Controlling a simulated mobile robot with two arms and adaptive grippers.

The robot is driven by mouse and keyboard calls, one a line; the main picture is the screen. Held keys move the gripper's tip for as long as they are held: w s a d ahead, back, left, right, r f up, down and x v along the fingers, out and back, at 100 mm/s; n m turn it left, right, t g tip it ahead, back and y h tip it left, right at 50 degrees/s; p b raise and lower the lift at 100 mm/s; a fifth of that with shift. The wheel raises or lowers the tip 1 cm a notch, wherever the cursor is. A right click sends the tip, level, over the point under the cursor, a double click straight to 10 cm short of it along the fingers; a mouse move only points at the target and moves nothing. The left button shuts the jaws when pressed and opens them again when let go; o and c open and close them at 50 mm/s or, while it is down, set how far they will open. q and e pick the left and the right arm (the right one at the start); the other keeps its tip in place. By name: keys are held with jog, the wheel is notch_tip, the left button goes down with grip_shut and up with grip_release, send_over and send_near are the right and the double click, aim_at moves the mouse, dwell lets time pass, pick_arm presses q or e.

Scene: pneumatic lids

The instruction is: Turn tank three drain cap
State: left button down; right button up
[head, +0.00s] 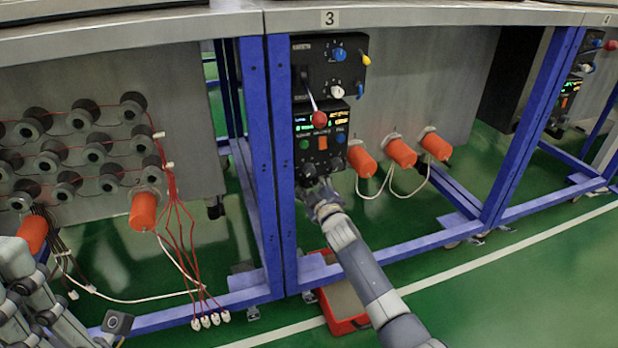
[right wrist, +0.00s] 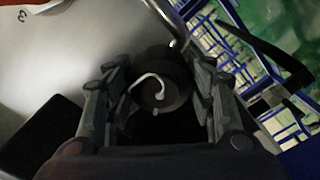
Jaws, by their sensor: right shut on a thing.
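The tank under the sign 3 (head: 329,18) has a black control box on its front. A dark round drain cap (head: 308,173) shows just below the box, at the tip of my right gripper (head: 320,192). In the right wrist view a dark round cap (right wrist: 160,82) with a white curved piece on its face sits between the fingers of my right gripper (right wrist: 158,105), which is shut on it. The fingers partly hide its sides. Grey jointed parts of my left arm show at the lower left of the head view; the left fingers cannot be made out clearly.
A control panel (head: 322,140) with a red-knobbed lever (head: 319,119) is above the cap. Orange cylinders (head: 401,153) with white cables stick out to the right. Blue frame posts (head: 281,170) stand left of it. A red tray (head: 345,322) lies on the floor below.

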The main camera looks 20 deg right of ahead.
dwell(0.3)
jog(key=o, duration=1.1)
jog(key=shift+c, duration=0.2)
jog(key=shift+s, duration=0.1)
jog(key=s, duration=1.2)
jog(key=shift+d, duration=0.2)
jog(key=shift+f, duration=0.1)
